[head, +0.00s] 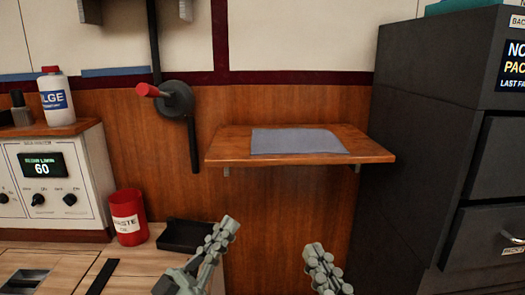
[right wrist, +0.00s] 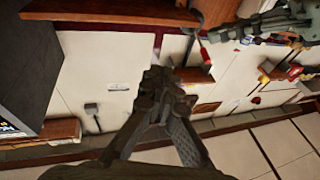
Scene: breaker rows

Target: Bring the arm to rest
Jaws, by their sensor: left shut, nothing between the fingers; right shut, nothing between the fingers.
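My left gripper (head: 222,234) shows at the bottom centre of the head view, below and left of the wooden wall shelf. It is shut and empty. My right gripper (head: 316,256) is to its right, below the shelf, also shut with nothing in it. In the right wrist view my right gripper (right wrist: 157,80) points away from the camera, its fingers together, with pale wall panels and floor beyond. Neither gripper appears to touch anything in the head view. Most of both arms is outside the head view.
The wooden shelf (head: 220,152) holds a grey-blue sheet (head: 295,141). A dark cabinet (head: 415,150) stands at the right. At the left are a red-handled lever (head: 177,98), a control box (head: 50,185), a white bottle (head: 55,97), a red waste cup (head: 128,218) and a black tray (head: 185,236).

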